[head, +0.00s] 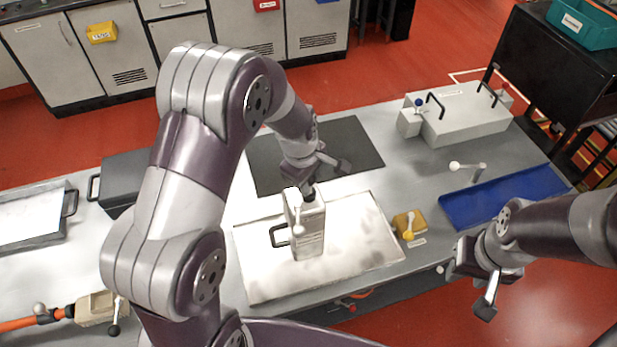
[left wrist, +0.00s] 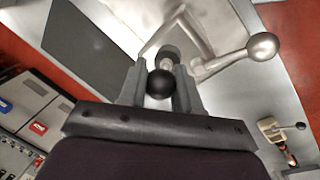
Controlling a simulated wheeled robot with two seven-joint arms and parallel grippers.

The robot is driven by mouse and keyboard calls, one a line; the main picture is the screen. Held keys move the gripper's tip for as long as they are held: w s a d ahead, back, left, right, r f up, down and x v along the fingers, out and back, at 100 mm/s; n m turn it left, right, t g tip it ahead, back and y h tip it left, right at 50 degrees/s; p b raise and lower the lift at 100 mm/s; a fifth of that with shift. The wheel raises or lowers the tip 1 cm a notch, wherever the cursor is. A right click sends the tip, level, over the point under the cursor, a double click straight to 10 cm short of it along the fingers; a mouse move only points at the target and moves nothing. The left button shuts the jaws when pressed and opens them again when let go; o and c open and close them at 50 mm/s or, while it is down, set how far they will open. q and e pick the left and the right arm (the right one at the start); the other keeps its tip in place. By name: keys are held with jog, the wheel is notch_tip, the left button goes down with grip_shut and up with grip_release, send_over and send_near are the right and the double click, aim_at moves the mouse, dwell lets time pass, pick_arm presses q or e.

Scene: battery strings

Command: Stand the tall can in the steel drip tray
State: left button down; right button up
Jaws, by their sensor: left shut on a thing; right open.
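The tall can (head: 309,232) is a pale, narrow upright box with a black handle on its left side and a small ball-ended lever on its front. It is upright over the middle of the steel drip tray (head: 255,285), a wide, shallow, stained tray. I cannot tell whether its base touches the tray. My left gripper (head: 311,188) is shut on the can's top; in the left wrist view a black ball knob (left wrist: 160,84) shows between the fingers. My right gripper (head: 472,285) is open and empty, beyond the bench's front edge at the right.
A yellow block (head: 408,224) stands just right of the tray. A blue tray (head: 500,200) and a grey handled box (head: 455,112) are farther right. A dark mat (head: 350,145) lies behind. Another handled metal tray (head: 35,238) and an orange-handled tool (head: 95,308) are at the left.

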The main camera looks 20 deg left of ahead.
pick_arm(q)
jog(key=c, duration=0.8)
grip_release()
jog(key=shift+r, duration=0.2)
notch_tip(320, 180, up, 11)
jog(key=s+b, duration=0.2)
jog(key=s+a+f+m, duration=0.1)
jog(key=s+f+m, duration=0.1)
jog(key=s+m, duration=0.2)
jog(key=s+a+f+m, duration=0.1)
jog(key=s+f+m, duration=0.2)
jog(key=s+m, duration=0.2)
jog(key=s+a+f+m, duration=0.1)
jog(key=s+f+m, duration=0.2)
jog(key=s+m, duration=0.1)
jog(key=shift+s+m+g+y, duration=0.3)
jog(key=shift+s+m+y, duration=0.1)
jog(key=shift+s, duration=0.05)
